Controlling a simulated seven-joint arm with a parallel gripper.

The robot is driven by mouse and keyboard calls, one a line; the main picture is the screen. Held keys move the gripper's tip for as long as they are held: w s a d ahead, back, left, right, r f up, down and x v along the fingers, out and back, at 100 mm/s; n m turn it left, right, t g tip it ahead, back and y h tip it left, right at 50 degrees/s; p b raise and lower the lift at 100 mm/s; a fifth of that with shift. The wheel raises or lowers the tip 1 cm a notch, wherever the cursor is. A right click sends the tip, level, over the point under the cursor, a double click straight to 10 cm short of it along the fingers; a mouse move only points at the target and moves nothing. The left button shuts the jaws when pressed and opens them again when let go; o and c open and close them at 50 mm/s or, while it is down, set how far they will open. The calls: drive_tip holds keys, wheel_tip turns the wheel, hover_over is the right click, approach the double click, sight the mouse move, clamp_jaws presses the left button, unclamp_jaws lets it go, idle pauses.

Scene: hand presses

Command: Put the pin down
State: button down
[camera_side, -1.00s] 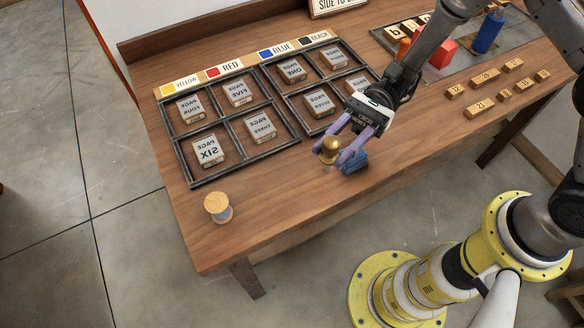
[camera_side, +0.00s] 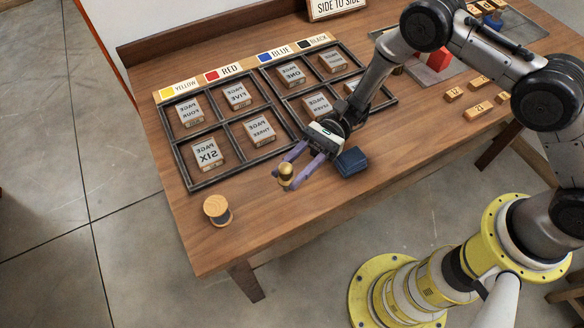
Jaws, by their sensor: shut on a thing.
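The pin (camera_side: 286,173), with a round gold-coloured knob on top, is between the fingertips of my gripper (camera_side: 287,172). My gripper's purple fingers are shut on it from the right side. The pin looks upright, over the bare front part of the wooden table, right of a round wooden-topped piece. Its lower end is small and partly hidden by the fingers, and I cannot tell whether it touches the table.
The round wooden-topped piece (camera_side: 217,209) stands near the table's front left. A dark blue block (camera_side: 351,161) lies just right of my gripper. Dark frames (camera_side: 186,181) with lettered tiles lie behind. Bare wood (camera_side: 255,220) is free in front.

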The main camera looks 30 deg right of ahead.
drive_tip(key=shift+f, duration=0.3)
drive_tip(key=shift+f, duration=0.3)
drive_tip(key=c, duration=0.5)
unclamp_jaws()
